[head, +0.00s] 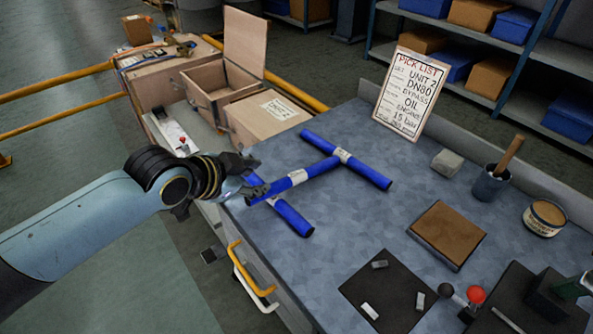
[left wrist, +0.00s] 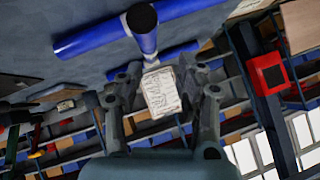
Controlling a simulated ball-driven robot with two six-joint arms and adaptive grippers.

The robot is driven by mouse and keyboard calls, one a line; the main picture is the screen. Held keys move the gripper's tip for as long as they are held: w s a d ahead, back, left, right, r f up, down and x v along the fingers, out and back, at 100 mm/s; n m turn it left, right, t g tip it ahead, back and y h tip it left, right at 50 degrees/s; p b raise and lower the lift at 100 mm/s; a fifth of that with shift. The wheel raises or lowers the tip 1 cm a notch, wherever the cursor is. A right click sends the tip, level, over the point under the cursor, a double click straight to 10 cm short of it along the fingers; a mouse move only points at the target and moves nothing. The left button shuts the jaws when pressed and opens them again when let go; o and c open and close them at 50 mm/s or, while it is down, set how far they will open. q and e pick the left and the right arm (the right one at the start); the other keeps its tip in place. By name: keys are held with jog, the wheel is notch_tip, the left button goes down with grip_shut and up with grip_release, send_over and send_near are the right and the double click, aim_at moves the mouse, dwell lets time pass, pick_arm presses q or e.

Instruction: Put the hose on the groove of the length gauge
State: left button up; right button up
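Three blue hoses with white labels lie on the bench: a far one (head: 371,173), a middle one (head: 322,168) and a near one (head: 293,219). The middle hose lies roughly crosswise to the other two. My left gripper (head: 256,181) is beside the near end of the middle hose and partly hides the near hose. In the left wrist view, its fingers (left wrist: 164,98) are spread with no hose between them. The middle hose's dark end (left wrist: 141,17) faces that camera, and the near hose (left wrist: 90,38) crosses there. I cannot identify the length gauge. My right gripper is not in view.
The pick list sign (head: 411,92) stands at the bench's back. A grey block (head: 447,162), a cup (head: 490,184), a tin (head: 544,217), a brown pad (head: 448,235) and a black mat (head: 387,290) occupy the right side. Wooden boxes (head: 266,117) stand beyond the bench's left edge.

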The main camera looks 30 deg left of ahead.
aim_at(280, 183)
pick_arm(q)
jog(key=w+f, duration=0.1)
jog(key=f, duration=0.1)
jog(key=w+d+f, duration=0.1)
jog(key=w+f, duration=0.1)
jog(key=shift+w+d, duration=0.15)
jog(key=shift+w, duration=0.05)
jog(key=x, duration=0.5)
jog(key=shift+w+d, duration=0.4)
jog(key=shift+s, duration=0.1)
jog(key=shift+c, duration=0.2)
grip_shut()
